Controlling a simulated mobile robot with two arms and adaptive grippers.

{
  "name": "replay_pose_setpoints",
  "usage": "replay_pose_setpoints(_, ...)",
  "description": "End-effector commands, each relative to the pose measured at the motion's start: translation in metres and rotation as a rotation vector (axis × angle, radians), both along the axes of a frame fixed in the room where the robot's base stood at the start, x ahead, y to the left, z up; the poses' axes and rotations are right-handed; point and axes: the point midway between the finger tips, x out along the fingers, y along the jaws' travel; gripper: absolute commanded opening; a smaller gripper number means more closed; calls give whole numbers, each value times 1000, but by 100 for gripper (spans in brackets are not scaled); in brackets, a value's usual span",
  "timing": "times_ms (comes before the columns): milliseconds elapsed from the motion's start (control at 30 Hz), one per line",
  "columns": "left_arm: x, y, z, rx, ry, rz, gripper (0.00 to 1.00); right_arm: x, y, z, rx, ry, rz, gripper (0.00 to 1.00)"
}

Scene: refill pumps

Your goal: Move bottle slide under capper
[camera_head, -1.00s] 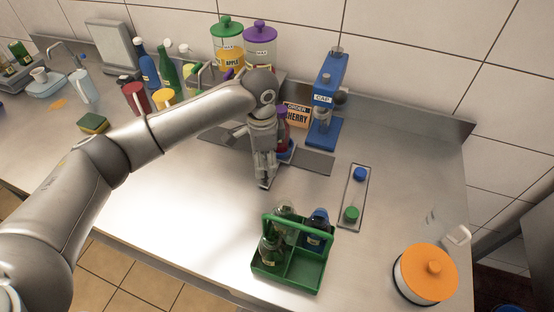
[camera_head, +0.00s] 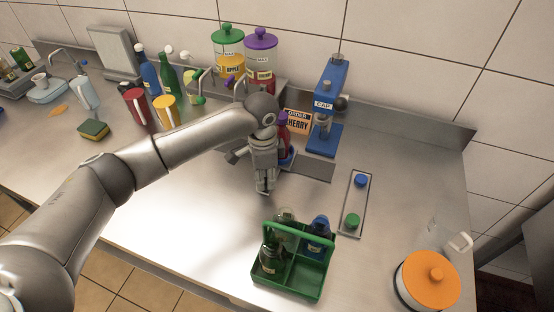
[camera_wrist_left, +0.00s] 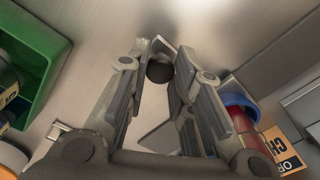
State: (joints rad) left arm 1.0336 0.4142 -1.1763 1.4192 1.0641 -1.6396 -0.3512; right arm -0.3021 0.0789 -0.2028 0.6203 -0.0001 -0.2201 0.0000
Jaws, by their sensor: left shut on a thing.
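My left gripper (camera_head: 265,188) points down at the front of the slide track (camera_head: 312,166). In the left wrist view its fingertips (camera_wrist_left: 165,60) are closed around a dark round knob (camera_wrist_left: 159,71), seemingly the bottle slide's handle. A bottle with red contents (camera_head: 283,135) stands upright just behind the gripper, partly hidden by it. A blue seat shows at its foot (camera_head: 287,155). In the wrist view the red bottle (camera_wrist_left: 250,118) is right of the fingers. The blue capper (camera_head: 323,110), labelled CAP, stands to the right of the bottle. The bottle is not under its head.
A green crate (camera_head: 302,278) with bottles stands in front. A narrow tray (camera_head: 354,200) with a blue and a green cap lies right of the track. An orange-lidded pot (camera_head: 430,280) is at the right. Dispensers (camera_head: 261,60) and an order sign (camera_head: 297,121) stand behind.

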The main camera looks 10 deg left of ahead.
Motion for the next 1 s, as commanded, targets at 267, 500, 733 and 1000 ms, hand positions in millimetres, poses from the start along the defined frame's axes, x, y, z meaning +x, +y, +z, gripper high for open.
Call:
replay_pose_setpoints(267,-4,-19,3,-3,0,-2,7,0,-5,12,-6,0,-3,47)
replay_pose_setpoints(500,-7,-38,2,-4,0,-3,6,1,-5,21,-6,-1,-3,47)
replay_pose_setpoints(733,-10,-55,2,-3,-1,-1,6,2,-4,27,-5,-1,-3,47)
replay_pose_setpoints(1000,-12,-63,1,-3,-2,-1,6,2,-1,30,-1,-2,-4,47)
